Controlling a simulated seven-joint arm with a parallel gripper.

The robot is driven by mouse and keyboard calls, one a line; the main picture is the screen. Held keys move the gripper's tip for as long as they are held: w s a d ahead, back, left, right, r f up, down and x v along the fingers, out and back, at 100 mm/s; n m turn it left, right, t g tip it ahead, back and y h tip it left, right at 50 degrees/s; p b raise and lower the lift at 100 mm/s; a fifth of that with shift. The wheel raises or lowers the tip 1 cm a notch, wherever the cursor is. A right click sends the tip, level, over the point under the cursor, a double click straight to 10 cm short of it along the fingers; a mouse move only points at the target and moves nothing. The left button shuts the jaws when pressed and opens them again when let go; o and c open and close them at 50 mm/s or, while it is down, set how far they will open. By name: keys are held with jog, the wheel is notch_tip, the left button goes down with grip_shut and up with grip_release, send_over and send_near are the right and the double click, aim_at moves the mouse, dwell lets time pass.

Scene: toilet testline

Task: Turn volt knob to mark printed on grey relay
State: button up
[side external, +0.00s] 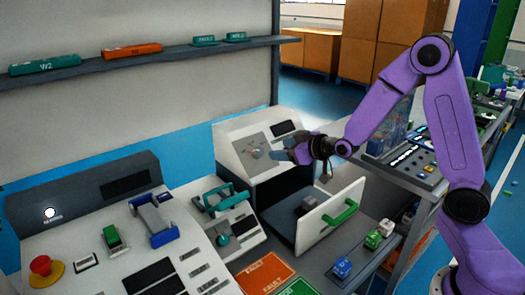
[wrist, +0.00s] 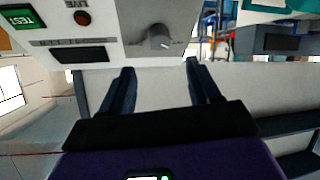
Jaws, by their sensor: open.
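The grey volt knob (side external: 255,153) sits on the sloped face of a white console (side external: 233,153). In the wrist view the knob (wrist: 159,38) is just beyond my fingertips, with a light pointer line toward its lower right. My gripper (side external: 281,150) is in front of the console face. Its fingers are apart and empty, and the wrist view shows my gripper (wrist: 160,72) with a gap between the fingers, not touching the knob.
The drawer front with a green handle (side external: 344,213) stands out below my gripper. Blue, green and white cubes (side external: 342,267) lie on the bench to the right. A teal-handled device (side external: 222,205) stands left. A shelf (side external: 150,60) holds labelled pieces.

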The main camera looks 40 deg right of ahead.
aim_at(260, 150)
jog(key=x, duration=0.9)
jog(key=shift+w, duration=0.1)
jog(key=c, duration=1)
